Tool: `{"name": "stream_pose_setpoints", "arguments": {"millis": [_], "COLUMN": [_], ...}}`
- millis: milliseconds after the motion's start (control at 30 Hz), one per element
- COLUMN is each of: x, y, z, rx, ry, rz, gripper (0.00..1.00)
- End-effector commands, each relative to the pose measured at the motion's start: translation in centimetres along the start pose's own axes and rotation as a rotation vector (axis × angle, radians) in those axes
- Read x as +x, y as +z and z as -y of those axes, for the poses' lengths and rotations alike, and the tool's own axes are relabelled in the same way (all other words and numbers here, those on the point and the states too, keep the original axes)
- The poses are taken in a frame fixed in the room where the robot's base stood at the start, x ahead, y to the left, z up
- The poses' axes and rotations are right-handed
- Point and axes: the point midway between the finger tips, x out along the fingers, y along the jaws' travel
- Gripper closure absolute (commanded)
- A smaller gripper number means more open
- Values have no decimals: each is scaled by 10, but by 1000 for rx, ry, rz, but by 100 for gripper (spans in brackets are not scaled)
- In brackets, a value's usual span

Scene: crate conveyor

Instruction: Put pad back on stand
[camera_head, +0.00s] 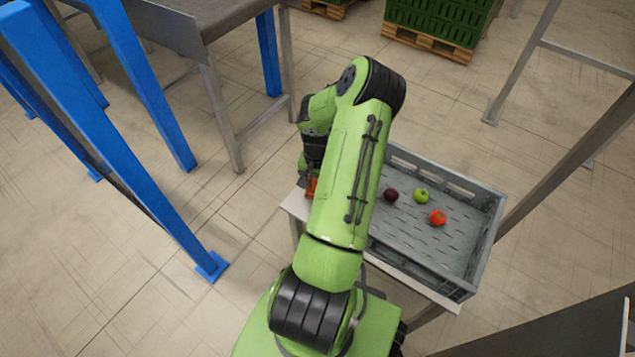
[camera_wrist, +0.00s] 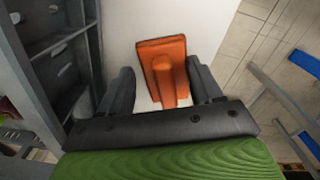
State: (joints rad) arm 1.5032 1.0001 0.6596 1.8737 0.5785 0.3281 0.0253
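An orange piece, which looks like the pad (camera_wrist: 165,55), has a flat rectangular plate and a raised grip running toward my gripper. It is on or just above a white surface (camera_wrist: 205,25) beside the crate. A small part of the orange piece shows in the head view (camera_head: 312,187), mostly hidden by my arm. My gripper (camera_wrist: 160,82) is open, with one dark finger on each side of the orange grip and visible gaps between. I cannot make out a separate stand.
A grey crate (camera_head: 478,250) stands right of my arm on the same white table (camera_head: 292,205). It holds a dark purple fruit (camera_head: 391,195), a green apple (camera_head: 421,196) and a red fruit (camera_head: 437,218). A grey conveyor (camera_head: 215,18) and blue posts (camera_head: 165,110) stand at left.

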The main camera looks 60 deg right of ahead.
Motion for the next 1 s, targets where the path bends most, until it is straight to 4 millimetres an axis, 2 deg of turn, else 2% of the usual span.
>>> {"name": "stream_pose_setpoints", "arguments": {"millis": [33, 67, 367, 467, 700, 800, 1000], "x": [0, 0, -5, -24, -91, -110, -124], "y": [0, 0, 0, -1, -1, -1, 0], "z": [0, 0, 0, 0, 0, 0, 0], "rx": [-1, -1, 0, -1, -1, 0, 0], "ry": [-1, -1, -2, 0, -1, 0, -2], "rz": [1, 1, 1, -3, -4, -1, 3], "gripper": [26, 22, 22, 22, 22, 22, 22]}}
